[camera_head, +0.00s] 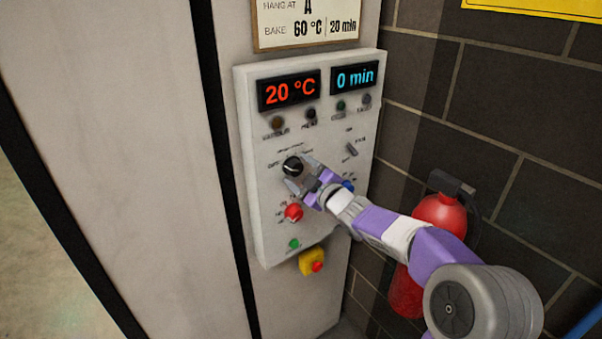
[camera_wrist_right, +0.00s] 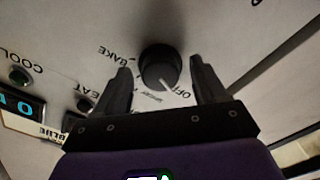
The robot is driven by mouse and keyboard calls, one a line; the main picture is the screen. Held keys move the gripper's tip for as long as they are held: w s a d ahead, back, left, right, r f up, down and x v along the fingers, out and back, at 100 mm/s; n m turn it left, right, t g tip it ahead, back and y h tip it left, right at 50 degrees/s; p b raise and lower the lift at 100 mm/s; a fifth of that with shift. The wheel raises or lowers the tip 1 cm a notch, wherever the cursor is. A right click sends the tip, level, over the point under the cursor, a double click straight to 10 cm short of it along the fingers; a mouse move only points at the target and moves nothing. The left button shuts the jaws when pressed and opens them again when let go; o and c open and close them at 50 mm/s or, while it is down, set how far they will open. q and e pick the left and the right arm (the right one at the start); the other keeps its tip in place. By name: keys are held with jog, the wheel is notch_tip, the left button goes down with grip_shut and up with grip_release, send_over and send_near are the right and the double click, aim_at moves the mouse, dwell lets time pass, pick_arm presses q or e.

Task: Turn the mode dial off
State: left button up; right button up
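The mode dial (camera_head: 292,165) is a round black knob on the white control panel (camera_head: 255,215). In the right wrist view the dial (camera_wrist_right: 158,64) shows a white pointer line between a small middle label and OFF, close to OFF; BAKE is printed on the other side. My right gripper (camera_head: 303,176) is at the panel by the dial. In the wrist view its two dark fingers (camera_wrist_right: 161,82) are spread, one on each side of the dial, with gaps showing. Contact is not visible. My left gripper is not in view.
A red knob (camera_head: 293,212), a green button (camera_head: 294,243) and a yellow box with a red button (camera_head: 311,262) sit below. A toggle switch (camera_head: 351,149) is to the right. The displays read 20 °C (camera_head: 290,91) and 0 min (camera_head: 355,77). A red extinguisher (camera_head: 440,213) hangs behind my arm.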

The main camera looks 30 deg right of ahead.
jog(key=s, duration=0.7)
jog(key=shift+s+d, duration=0.25)
jog(key=shift+s, duration=0.05)
dwell(0.3)
jog(key=w+a+f+m+g+y, duration=0.1)
jog(key=a+f+m+g, duration=0.3)
jog(key=f, duration=1.1)
jog(key=w+a+f+m+g, duration=0.1)
jog(key=a+f+m+g, duration=0.2)
jog(key=a+f, duration=0.75)
jog(key=s+a+f+m+g, duration=0.1)
jog(key=s+f+g, duration=0.15)
jog(key=f, duration=0.35)
jog(key=s+a+f+m+g+y, duration=0.1)
jog(key=s+a+f, duration=0.1)
jog(key=s+f, duration=0.3)
jog(key=s+a+f+m+g, duration=0.1)
jog(key=s+f+g, duration=0.1)
jog(key=f, duration=0.6)
jog(key=s+a+f+m+g, duration=0.1)
jog(key=s+a+f+g, duration=0.1)
jog(key=s, duration=0.5)
jog(key=s+a+f+m+g+y, duration=0.1)
jog(key=s+a+f+g, duration=0.2)
jog(key=s+a+f, duration=0.2)
jog(key=s+f, duration=0.1)
jog(key=s, duration=0.2)
jog(key=shift+s+a+m, duration=0.15)
jog(key=shift+s+m, duration=0.05)
jog(key=shift+m, duration=0.2)
